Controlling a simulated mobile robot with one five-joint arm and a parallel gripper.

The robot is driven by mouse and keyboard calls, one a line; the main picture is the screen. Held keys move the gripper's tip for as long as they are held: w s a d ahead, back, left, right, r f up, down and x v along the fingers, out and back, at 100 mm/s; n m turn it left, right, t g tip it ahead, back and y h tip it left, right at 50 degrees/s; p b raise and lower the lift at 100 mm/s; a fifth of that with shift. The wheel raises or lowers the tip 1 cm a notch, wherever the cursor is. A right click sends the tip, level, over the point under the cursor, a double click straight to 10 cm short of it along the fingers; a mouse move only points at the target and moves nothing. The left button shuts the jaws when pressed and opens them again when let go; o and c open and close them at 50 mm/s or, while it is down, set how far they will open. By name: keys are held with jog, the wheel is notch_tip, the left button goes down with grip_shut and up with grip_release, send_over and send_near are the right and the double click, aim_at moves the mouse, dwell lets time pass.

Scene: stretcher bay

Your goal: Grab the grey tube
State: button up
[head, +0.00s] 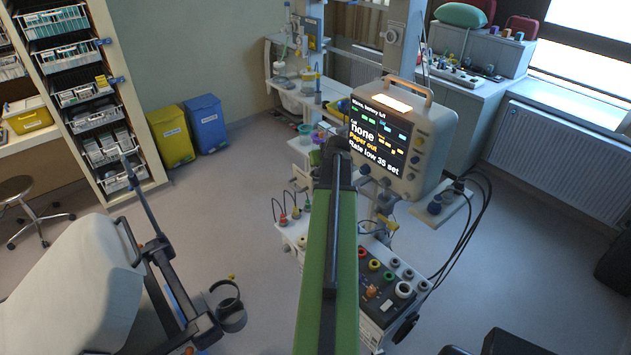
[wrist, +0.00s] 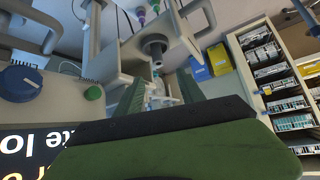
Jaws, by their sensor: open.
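I cannot pick out the grey tube with certainty. In the wrist view a short grey cylindrical piece (wrist: 155,45) hangs in a pale bracket just beyond the fingertips, and it may be the tube. My gripper (wrist: 160,78) is open, with its two green fingers apart. A small pale, clear-looking item (wrist: 158,88) shows in the gap between the fingers, and I cannot tell how far off it is. Nothing is visibly clamped. In the head view my green arm hides my gripper and what lies right in front of it.
A monitor (head: 386,137) stands just right of my arm; its blue knob (wrist: 20,83) is close in the wrist view. A cart (head: 377,300) with coloured sockets stands below. A stretcher (head: 70,280) is at left. Yellow (head: 171,137) and blue (head: 205,125) bins stand by the wall.

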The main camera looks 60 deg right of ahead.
aim_at(317, 171)
jog(key=b+x, duration=0.2)
jog(key=x, duration=0.2)
jog(key=shift+w+f, duration=0.1)
jog(key=shift+f, duration=0.2)
jog(key=shift+w+d, duration=0.15)
jog(key=b+x, duration=0.4)
jog(key=x, duration=0.1)
jog(key=shift+s+f, duration=0.2)
jog(key=shift+s, duration=0.05)
jog(key=shift+w+f, duration=0.1)
jog(key=shift+w, duration=0.1)
jog(key=shift+r, duration=0.2)
grip_shut()
